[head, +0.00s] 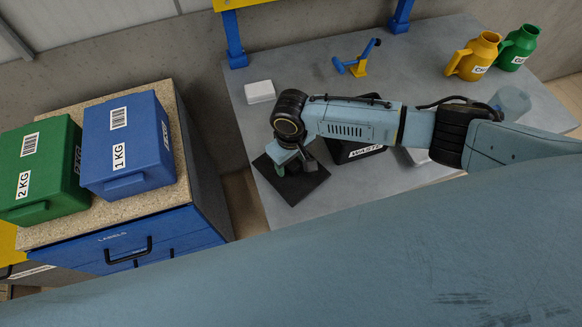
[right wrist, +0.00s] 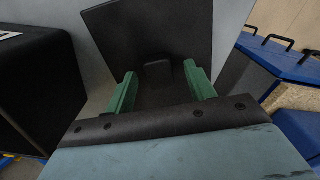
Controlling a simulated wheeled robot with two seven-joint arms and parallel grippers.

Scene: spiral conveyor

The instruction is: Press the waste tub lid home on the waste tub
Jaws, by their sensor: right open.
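The waste tub lid is a flat black square plate (head: 312,186) lying at the near left edge of the grey table in the head view. In the right wrist view the lid (right wrist: 145,30) shows ahead of the fingers, with a small dark grip (right wrist: 158,69) on it. My right gripper (head: 294,168) is over the lid. Its two green fingers (right wrist: 160,92) are open, one on each side of the grip. The black waste tub (head: 346,154), labelled WASTE, stands to the right of the lid, partly hidden by my right arm. A black box-like wall (right wrist: 40,90) shows left in the wrist view. My left gripper is out of view.
A white block (head: 260,91) lies behind the lid. A blue and yellow fixture (head: 358,63) and yellow and green jugs (head: 474,57) (head: 519,48) stand farther back. A blue drawer cabinet (head: 150,240) with blue (head: 126,148) and green (head: 40,170) boxes stands left, across a gap.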

